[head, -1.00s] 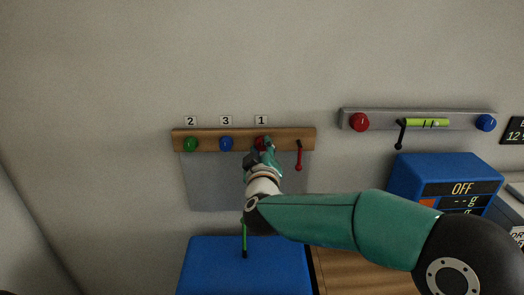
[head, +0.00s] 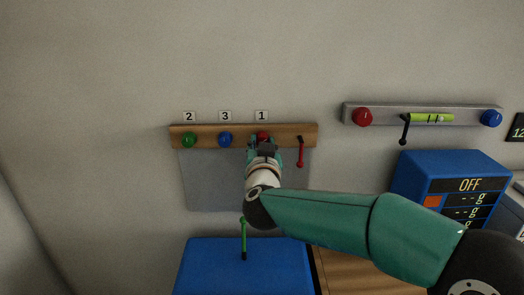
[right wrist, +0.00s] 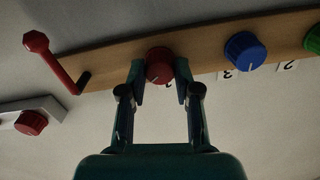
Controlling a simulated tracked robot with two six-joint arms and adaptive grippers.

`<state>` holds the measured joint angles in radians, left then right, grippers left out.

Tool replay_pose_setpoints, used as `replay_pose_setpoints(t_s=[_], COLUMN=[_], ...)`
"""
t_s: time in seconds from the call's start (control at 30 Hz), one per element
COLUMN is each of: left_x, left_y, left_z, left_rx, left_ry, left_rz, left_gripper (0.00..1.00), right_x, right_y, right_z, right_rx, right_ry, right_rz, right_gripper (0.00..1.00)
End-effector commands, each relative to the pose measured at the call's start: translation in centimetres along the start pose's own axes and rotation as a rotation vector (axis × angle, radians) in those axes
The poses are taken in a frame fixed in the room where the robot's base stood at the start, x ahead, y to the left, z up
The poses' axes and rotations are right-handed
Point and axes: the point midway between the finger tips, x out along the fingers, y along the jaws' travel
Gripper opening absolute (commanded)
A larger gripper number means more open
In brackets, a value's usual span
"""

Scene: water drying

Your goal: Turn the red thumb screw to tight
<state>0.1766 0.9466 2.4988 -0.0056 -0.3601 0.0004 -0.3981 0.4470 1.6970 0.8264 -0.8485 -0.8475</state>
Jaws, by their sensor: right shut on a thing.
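A red knob (head: 263,134) sits on a wooden rail (head: 207,143) on the wall, under the label 1. My right gripper (head: 263,146) is at this knob and covers most of it in the head view. In the right wrist view the red knob (right wrist: 158,63) is between the two fingertips of my right gripper (right wrist: 160,76), which are shut on it. A pale mark shows on the knob's face. A second red knob (head: 362,117) is at the left end of a grey bar with a level vial. My left gripper is not in view.
A blue knob (head: 225,139) and a green knob (head: 189,139) are left of my gripper on the rail. A red lever (head: 300,153) hangs close on its right. A blue box with a green lever (head: 243,238) stands below. A blue display unit (head: 452,176) is at right.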

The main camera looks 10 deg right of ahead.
Motion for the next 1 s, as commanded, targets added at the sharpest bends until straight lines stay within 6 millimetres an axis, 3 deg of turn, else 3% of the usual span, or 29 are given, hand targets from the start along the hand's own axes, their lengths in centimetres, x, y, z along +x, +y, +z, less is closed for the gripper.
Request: replay_pose_setpoints(t_s=[1.0], left_x=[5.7], left_y=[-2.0], left_z=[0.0], left_rx=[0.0], left_ry=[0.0], left_rz=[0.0], left_gripper=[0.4], right_x=[0.0], right_y=[0.1], right_z=[0.6], right_rx=[0.967], right_ry=[-0.006], right_rz=[0.0], right_gripper=[0.0])
